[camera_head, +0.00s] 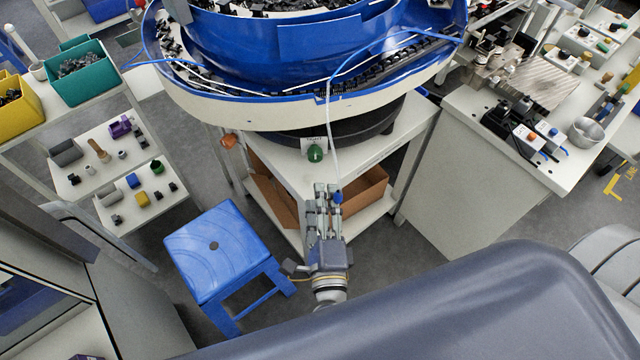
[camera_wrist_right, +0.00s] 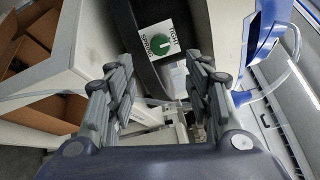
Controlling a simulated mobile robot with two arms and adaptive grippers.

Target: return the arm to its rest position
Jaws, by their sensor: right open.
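My right gripper (camera_head: 328,192) is open and empty in the head view, in front of the white stand of the feeder and below the green knob (camera_head: 315,153). In the right wrist view its two fingers (camera_wrist_right: 160,100) stand apart, with nothing between them. The green knob (camera_wrist_right: 158,41) shows there on a white label, beyond the fingertips and apart from them. My left gripper is in neither view.
A blue bowl feeder (camera_head: 290,50) stands on a white stand (camera_head: 370,148). A blue stool (camera_head: 215,245) is left of my right gripper. A cardboard box (camera_head: 366,190) sits on the stand's lower shelf. A white workbench (camera_head: 480,170) is at right, shelves (camera_head: 125,170) at left.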

